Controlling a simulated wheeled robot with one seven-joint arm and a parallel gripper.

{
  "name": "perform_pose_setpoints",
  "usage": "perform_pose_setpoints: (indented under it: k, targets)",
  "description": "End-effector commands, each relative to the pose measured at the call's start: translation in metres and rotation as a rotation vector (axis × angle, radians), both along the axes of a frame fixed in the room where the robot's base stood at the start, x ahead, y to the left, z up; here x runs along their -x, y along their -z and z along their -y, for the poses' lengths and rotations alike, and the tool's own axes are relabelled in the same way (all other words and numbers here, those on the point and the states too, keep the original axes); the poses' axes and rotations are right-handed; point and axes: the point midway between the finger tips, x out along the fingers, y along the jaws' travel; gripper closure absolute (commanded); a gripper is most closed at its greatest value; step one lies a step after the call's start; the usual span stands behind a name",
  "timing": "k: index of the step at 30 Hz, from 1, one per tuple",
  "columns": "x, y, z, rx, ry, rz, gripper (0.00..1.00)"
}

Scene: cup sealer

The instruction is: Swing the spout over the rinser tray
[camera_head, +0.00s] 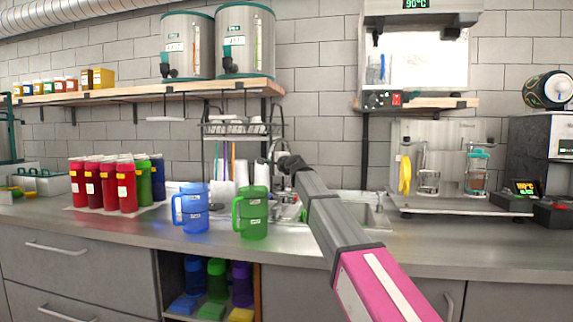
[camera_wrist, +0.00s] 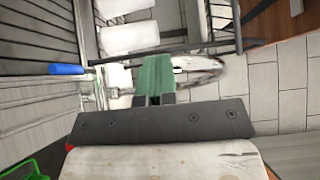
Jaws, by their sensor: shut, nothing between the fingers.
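My gripper (camera_head: 288,162) reaches over the counter at the sink, in front of the wire rack. In the wrist view its green fingers (camera_wrist: 155,78) are shut with nothing between them. A curved shiny metal spout (camera_wrist: 203,66) lies just beyond and beside the fingertips; I cannot tell whether they touch it. In the head view the spout (camera_head: 271,150) shows as a thin arc beside my gripper, partly hidden by it. A blue tap handle (camera_wrist: 66,69) is at the left in the wrist view. I cannot clearly make out the rinser tray; my arm covers part of the sink area.
A blue pitcher (camera_head: 190,208) and a green pitcher (camera_head: 251,213) stand on the counter left of my arm. A wire rack (camera_head: 234,128) with cups is behind. The sink (camera_head: 372,212) lies right of my arm. Several coloured bottles (camera_head: 126,186) stand further left.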

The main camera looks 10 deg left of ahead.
Motion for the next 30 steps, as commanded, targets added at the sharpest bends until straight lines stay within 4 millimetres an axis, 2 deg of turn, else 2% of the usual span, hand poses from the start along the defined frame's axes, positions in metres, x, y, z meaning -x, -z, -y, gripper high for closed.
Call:
perform_pose_setpoints:
  k: [1,3,12,21,30]
  targets:
    - [-0.004,-0.001,-0.014,-0.001,-0.002,-0.001,1.00]
    - [-0.008,-0.001,-0.028,-0.001,-0.001,-0.001,1.00]
    - [-0.026,-0.001,-0.075,0.000,-0.001,0.000,1.00]
    - [-0.039,-0.001,-0.096,-0.001,0.001,0.000,1.00]
    - [-0.042,0.000,-0.100,-0.001,0.000,-0.001,1.00]
